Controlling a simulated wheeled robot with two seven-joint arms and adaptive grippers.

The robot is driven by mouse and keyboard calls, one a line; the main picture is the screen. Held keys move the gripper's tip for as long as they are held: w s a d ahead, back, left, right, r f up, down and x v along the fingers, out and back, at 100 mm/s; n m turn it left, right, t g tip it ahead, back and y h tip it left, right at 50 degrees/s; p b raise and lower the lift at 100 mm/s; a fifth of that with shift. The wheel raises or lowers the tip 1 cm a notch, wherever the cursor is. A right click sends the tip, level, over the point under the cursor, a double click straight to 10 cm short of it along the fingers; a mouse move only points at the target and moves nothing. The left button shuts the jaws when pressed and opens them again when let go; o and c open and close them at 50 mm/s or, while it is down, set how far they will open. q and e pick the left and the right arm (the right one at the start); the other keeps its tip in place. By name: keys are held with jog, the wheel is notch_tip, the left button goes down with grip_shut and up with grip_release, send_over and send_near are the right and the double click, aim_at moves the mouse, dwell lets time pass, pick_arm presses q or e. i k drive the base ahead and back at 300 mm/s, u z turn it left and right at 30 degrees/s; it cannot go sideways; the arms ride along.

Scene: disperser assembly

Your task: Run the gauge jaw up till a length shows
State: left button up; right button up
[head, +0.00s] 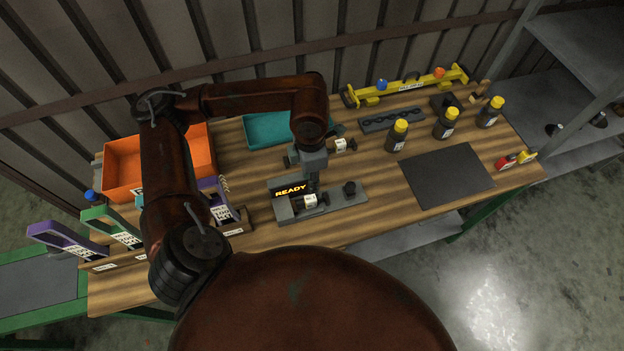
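The gauge (357,195) is a grey bench device near the front middle of the table. Its dark display (291,190) reads READY in orange. A small dark part with a white label (310,201) sits on the gauge in front of the display. A dark round knob-like piece (349,187) stands on the gauge's right side; I cannot tell if it belongs to the jaw. My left gripper (314,187) points down over the gauge, just behind the labelled part. Its fingers are small and dark, so opening and contact are unclear. My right gripper is out of view.
A similar labelled part (341,145) lies behind my gripper, near a teal tray (266,131). An orange bin (125,163) stands left. Yellow-capped bottles (446,124), a black mat (440,178) and a yellow level-like bar (405,87) are to the right.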

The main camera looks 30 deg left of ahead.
aim_at(348, 190)
jog(key=k, duration=2)
